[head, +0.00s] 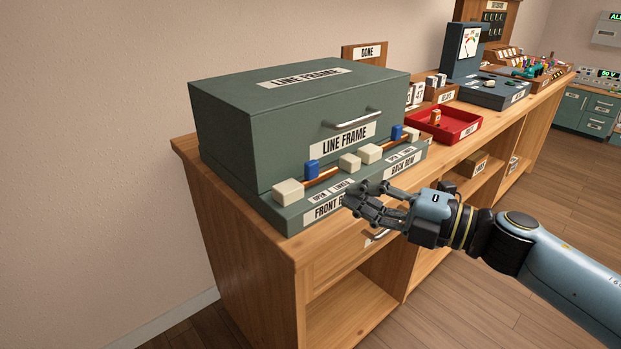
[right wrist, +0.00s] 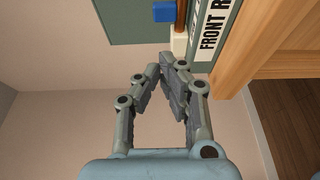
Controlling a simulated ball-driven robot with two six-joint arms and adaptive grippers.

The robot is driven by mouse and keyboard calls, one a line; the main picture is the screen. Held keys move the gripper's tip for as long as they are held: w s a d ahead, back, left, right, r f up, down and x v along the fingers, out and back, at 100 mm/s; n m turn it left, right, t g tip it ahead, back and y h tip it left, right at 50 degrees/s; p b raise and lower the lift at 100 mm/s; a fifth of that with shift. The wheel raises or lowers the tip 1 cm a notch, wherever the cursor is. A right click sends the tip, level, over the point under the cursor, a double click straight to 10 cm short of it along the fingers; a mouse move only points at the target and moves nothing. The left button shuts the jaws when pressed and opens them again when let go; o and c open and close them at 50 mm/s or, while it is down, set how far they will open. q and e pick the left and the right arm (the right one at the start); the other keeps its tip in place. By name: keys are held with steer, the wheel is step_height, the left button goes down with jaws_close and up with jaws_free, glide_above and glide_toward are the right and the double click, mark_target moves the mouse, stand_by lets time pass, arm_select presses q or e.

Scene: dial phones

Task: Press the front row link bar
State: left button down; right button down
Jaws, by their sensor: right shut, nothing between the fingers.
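The front row link bar, a copper bar (head: 325,176) with a blue knob (head: 311,169), lies between two cream blocks on the ledge of the green line frame (head: 230,120). The knob stands toward the left block (head: 288,192), above the OPEN label. In the right wrist view the blue knob (right wrist: 164,12), copper bar (right wrist: 181,14) and a cream block (right wrist: 179,43) show at the top. My right gripper (head: 355,197) is shut and empty, in front of the ledge, its fingers covering part of the FRONT ROW label (head: 325,209). My left gripper is out of view.
The back row bar has its own blue knob (head: 397,132) at the right of the ledge. A red tray (head: 462,133) holding a small orange part stands further along the wooden bench (head: 290,246). A drawer handle sits below the bench top, near my right gripper.

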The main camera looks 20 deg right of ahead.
mark_target(317, 167)
steer(key=x, duration=1)
steer(key=shift+p, duration=0.3)
steer(key=d, duration=0.1)
steer(key=w+d, duration=0.1)
steer(key=d, duration=0.1)
steer(key=d+b, duration=0.1)
steer(key=shift+w+d, duration=0.25)
steer(key=shift+a, duration=0.1)
steer(key=v, duration=1.2)
